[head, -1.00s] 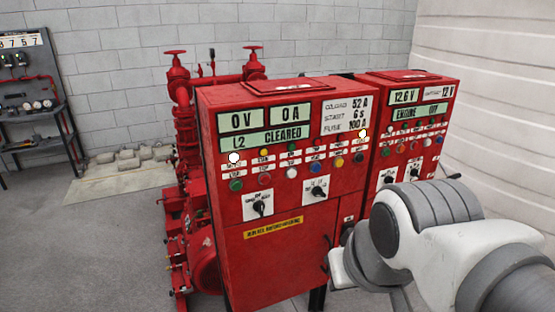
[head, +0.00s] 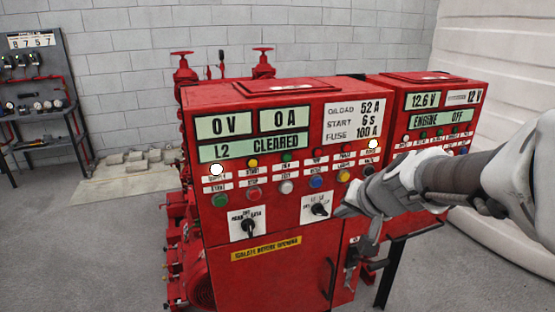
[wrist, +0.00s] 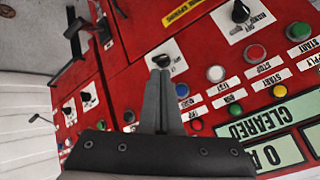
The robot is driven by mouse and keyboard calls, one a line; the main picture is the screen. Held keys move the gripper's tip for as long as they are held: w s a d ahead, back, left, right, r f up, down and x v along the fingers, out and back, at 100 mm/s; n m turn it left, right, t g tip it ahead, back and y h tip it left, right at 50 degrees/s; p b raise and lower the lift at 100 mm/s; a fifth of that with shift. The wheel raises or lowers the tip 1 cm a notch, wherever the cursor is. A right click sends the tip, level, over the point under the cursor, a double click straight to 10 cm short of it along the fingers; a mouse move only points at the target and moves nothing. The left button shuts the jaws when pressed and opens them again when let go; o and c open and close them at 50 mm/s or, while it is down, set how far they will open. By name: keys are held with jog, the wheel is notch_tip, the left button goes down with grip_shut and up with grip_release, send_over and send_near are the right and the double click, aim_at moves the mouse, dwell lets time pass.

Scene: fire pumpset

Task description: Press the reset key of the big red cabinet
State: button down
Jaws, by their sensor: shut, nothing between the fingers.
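The big red cabinet (head: 275,225) stands in the middle of the head view. Its front has displays, a row of lamps and a lower row of keys: green (head: 219,200), red (head: 253,194), white (head: 286,187), blue (head: 316,181) and yellow (head: 343,176). I cannot read which label says reset. My gripper (head: 346,211) is shut and empty, in front of the panel's right part, just right of the second rotary switch (head: 319,208). In the wrist view my fingertips (wrist: 161,75) overlap that switch's plate, near the blue key (wrist: 182,90). Contact cannot be told.
A second red cabinet (head: 436,105) stands close at the right, partly behind my arm. A door handle (head: 331,278) sticks out low on the big cabinet. Red pump pipes (head: 184,70) stand behind it. A dark shelf rack (head: 45,110) is far left.

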aim_at(317, 183)
jog(key=shift+w+d+f, duration=0.25)
jog(key=shift+w+d, duration=0.35)
jog(key=shift+w, duration=0.1)
jog(key=shift+w+a, duration=0.1)
jog(key=shift+w+a+p, duration=0.45)
jog(key=shift+w+p, duration=0.05)
jog(key=shift+w, duration=0.85)
jog(key=shift+w+a+p, duration=0.4)
jog(key=shift+w+p, duration=0.05)
jog(key=shift+w, duration=0.95)
jog(key=shift+w+a+p, duration=0.45)
jog(key=shift+w+p, duration=0.05)
jog(key=shift+w, duration=0.85)
jog(key=shift+w+a, duration=0.1)
jog(key=shift+w, duration=0.3)
jog(key=shift+w+a, duration=0.15)
jog(key=shift+w, duration=0.2)
jog(key=shift+s+d+b, duration=0.25)
jog(key=shift+s+b, duration=0.15)
jog(key=shift+s, duration=0.35)
